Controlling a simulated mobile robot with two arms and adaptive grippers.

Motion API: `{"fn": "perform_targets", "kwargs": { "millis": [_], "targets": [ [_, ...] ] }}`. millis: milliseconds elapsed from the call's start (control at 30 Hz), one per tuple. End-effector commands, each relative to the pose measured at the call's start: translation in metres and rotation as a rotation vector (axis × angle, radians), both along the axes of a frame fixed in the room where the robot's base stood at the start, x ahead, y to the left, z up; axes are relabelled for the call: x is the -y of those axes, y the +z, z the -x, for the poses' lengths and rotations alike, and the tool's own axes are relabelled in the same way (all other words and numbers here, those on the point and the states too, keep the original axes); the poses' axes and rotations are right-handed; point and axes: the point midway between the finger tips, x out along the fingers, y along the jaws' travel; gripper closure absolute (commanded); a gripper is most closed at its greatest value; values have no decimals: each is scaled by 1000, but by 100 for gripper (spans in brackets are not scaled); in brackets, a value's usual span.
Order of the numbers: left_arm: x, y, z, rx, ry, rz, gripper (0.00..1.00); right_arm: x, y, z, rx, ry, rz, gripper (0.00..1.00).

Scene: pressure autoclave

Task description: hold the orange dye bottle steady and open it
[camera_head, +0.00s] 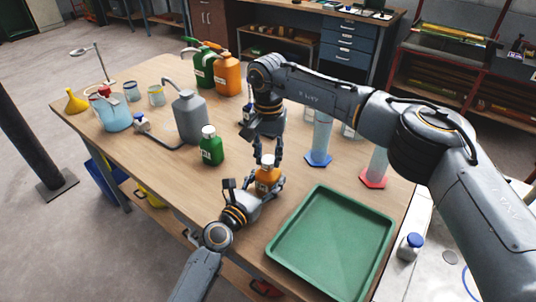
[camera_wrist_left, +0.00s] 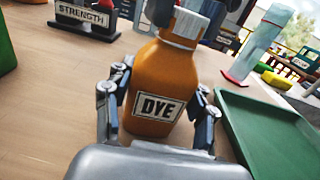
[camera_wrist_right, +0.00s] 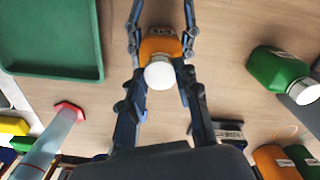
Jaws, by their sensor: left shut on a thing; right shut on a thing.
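The orange dye bottle (camera_head: 267,178) stands upright on the wooden table (camera_head: 180,205), with its DYE label facing the left wrist camera (camera_wrist_left: 160,107). My left gripper (camera_head: 263,186) is shut around the bottle's body, one finger on each side. The bottle's white cap (camera_wrist_right: 159,75) is on top; it also shows in the left wrist view (camera_wrist_left: 184,25). My right gripper (camera_head: 268,155) reaches down from above and is shut on the cap, its fingers on either side. The exact contact at the cap is partly hidden.
A green tray (camera_head: 385,240) lies right of the bottle. A green bottle (camera_head: 211,150) and a grey wash bottle (camera_head: 189,118) stand to the left. Cylinders with blue (camera_head: 318,159) and red (camera_head: 374,180) bases stand behind the tray. Bare table lies front left.

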Motion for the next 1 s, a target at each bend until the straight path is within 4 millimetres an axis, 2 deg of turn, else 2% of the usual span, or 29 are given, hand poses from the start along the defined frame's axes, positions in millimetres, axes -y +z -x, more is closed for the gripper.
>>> {"fn": "perform_targets", "kwargs": {
  "millis": [467, 1000],
  "targets": [
    [0, -1, 0, -1, 0, -1, 100, 0, 2, 0, 0, -2, 0, 100],
    [0, -1, 0, -1, 0, -1, 100, 0, 20, 0, 0, -2, 0, 100]
  ]
}}
